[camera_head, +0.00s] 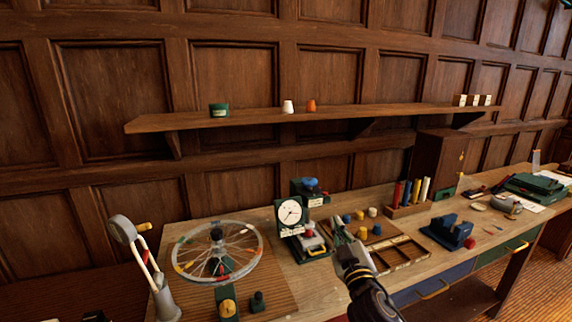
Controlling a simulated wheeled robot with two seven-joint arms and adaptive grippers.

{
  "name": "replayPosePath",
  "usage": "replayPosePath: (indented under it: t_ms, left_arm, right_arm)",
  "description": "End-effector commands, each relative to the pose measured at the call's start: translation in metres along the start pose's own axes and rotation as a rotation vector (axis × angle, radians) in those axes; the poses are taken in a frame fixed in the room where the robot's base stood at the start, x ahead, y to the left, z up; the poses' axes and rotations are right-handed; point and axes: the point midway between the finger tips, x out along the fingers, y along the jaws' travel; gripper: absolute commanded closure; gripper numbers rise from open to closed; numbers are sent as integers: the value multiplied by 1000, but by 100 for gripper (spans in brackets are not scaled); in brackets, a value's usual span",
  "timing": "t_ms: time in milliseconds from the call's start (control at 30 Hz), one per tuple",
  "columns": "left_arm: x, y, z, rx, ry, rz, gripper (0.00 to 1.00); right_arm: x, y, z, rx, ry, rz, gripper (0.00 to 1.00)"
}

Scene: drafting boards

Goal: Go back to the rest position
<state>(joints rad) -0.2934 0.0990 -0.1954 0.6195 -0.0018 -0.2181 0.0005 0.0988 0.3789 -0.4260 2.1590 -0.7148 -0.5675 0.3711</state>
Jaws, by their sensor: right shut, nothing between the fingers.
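My right gripper (343,228) is shut and empty. Its arm comes in from the bottom, right of centre, and the gripper shows over the front part of the workbench (305,285), just right of the dial gauge stand (291,213). Its fingers overlap the view of the small coloured pegs and the wooden tray behind, and I cannot tell how high above the bench it is. My left gripper is not in view.
A spoked wheel (217,252) and a grey lamp-like arm (143,262) stand left. A divided wooden tray (399,254), a blue vise-like block (449,232) and a rack of coloured tubes (409,205) lie right. A wall shelf (250,119) runs behind.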

Motion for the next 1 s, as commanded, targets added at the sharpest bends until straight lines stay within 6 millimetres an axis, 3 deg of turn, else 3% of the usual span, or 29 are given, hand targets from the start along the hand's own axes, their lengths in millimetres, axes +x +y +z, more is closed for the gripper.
replayPosePath:
  t_ms: [367,600,800,1000]
  left_arm:
    - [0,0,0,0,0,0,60]
    - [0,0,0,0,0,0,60]
    - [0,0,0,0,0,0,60]
    - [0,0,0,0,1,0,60]
  right_arm:
    - [-66,-15,103,164,-424,-32,100]
    - [-128,-34,159,246,-694,-97,100]
    - [-189,-54,193,305,-914,-179,100]
    - [-253,-72,214,357,-1114,-279,100]
